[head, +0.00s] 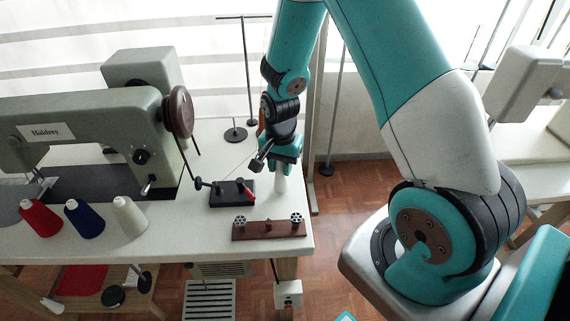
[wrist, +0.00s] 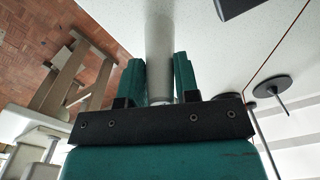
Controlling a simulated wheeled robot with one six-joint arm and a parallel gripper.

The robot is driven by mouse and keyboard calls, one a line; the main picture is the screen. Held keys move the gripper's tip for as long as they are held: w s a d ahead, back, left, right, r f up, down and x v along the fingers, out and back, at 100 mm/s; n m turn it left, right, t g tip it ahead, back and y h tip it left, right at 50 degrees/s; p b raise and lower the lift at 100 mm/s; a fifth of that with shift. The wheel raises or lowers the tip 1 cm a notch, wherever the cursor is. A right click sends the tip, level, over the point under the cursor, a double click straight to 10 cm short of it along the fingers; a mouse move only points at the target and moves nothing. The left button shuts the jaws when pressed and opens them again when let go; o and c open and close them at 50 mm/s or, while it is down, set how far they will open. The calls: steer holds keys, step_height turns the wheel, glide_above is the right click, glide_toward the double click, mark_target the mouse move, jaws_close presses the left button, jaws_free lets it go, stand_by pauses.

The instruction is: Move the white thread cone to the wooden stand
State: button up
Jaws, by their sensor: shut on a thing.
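The white thread cone (head: 129,215) stands upright on the sewing table, at the right end of a row with a blue and a red cone. My gripper (head: 284,160) is well to its right, near the table's right edge. It is shut on a pale cylinder (head: 281,181), a different thing from that cone. The cylinder also shows between the fingers in the wrist view (wrist: 159,45). I cannot tell whether it touches the table. A low brown wooden stand (head: 268,231) lies at the table's front right, with a metal bobbin at each end.
A black block with a red piece (head: 232,193) sits between my gripper and the white cone. The sewing machine (head: 85,125) fills the left. The blue cone (head: 84,219) and red cone (head: 40,218) stand close together. A black disc base (head: 235,134) is behind.

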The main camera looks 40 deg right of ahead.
steer(key=shift+f, duration=0.45)
steer(key=shift+f, duration=0.15)
steer(key=o, duration=0.9)
